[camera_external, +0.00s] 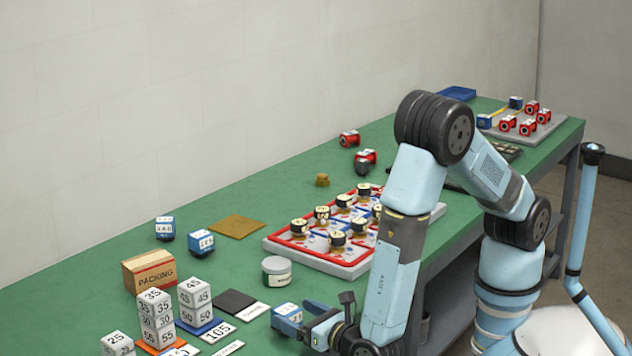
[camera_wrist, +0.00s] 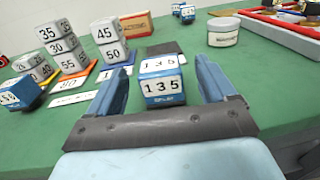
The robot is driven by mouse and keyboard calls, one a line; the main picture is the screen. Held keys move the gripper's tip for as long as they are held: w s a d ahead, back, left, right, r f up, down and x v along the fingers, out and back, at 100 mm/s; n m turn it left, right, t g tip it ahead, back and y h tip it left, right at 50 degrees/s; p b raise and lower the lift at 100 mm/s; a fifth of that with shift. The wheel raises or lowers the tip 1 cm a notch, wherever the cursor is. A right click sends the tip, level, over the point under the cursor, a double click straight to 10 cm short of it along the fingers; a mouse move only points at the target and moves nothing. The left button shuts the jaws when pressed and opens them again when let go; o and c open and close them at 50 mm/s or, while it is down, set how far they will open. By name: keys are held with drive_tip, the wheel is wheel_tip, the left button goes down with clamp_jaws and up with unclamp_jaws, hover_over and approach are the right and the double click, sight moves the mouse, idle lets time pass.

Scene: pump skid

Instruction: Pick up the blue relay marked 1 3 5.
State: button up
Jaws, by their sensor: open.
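The blue relay marked 1 3 5 (camera_wrist: 162,82) stands upright on the green bench, with white labels on its top and front. In the wrist view it sits between the two blue fingers of my gripper (camera_wrist: 165,85), which are open with a gap on each side of it. In the external view the relay (camera_external: 287,318) is at the near edge of the bench, just left of my gripper (camera_external: 306,322). The near finger is partly hidden there by the frame edge and my wrist.
Stacked grey number blocks (camera_external: 156,317) and a packing box (camera_external: 149,271) stand to the left. A white jar (camera_external: 277,271) and a red-edged tray (camera_external: 345,270) of parts lie behind. Two other blue relays (camera_external: 201,242) stand farther back. Flat number cards lie near the blocks.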

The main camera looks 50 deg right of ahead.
sight(295, 313)
drive_tip(key=w, duration=0.3)
drive_tip(key=shift+w+d, duration=0.15)
drive_tip(key=shift+w, duration=0.25)
drive_tip(key=c, duration=1.1)
drive_tip(key=shift+c, duration=0.2)
